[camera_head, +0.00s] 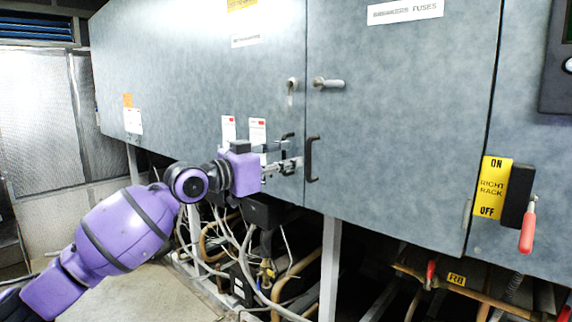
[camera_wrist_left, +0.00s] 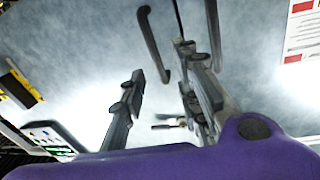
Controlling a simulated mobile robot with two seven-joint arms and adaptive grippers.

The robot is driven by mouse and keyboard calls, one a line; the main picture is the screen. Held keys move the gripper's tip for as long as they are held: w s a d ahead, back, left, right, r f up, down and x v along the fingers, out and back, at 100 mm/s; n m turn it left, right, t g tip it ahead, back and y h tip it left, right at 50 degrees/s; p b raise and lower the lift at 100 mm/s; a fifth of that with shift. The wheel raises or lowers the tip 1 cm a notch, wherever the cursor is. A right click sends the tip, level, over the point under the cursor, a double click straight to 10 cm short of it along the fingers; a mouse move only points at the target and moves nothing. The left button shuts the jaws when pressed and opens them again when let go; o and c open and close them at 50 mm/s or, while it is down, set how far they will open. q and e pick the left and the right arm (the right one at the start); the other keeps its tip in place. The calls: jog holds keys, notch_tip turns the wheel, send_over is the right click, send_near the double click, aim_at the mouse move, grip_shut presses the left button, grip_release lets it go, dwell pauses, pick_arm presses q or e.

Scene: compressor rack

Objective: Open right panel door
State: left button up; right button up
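The right panel door (camera_head: 405,110) is a grey panel labelled for fuses, and it looks closed. Its black bar handle (camera_head: 312,160) is near its left edge, with a silver lever latch (camera_head: 328,83) above. My left gripper (camera_head: 296,164) is just left of this handle, in front of the door seam. In the left wrist view its two fingers (camera_wrist_left: 158,60) are spread apart, and the handle (camera_wrist_left: 152,42) shows between their tips. I see no grip on it; the exact depth gap is unclear. My right gripper is not in view.
The left panel door (camera_head: 190,80) has its own black handle (camera_head: 287,138), close above my left gripper, and a keyed latch (camera_head: 292,85). A red-handled switch (camera_head: 528,225) sticks out at the right. Pipes and cables (camera_head: 265,260) fill the space below the doors.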

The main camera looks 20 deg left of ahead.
aim_at(308, 175)
pick_arm(q)
jog(key=shift+n, duration=0.4)
jog(key=x, duration=0.4)
jog(key=p+x, duration=0.1)
jog(key=x, duration=0.2)
jog(key=shift+d+f, duration=0.2)
jog(key=shift+f, duration=0.1)
grip_shut()
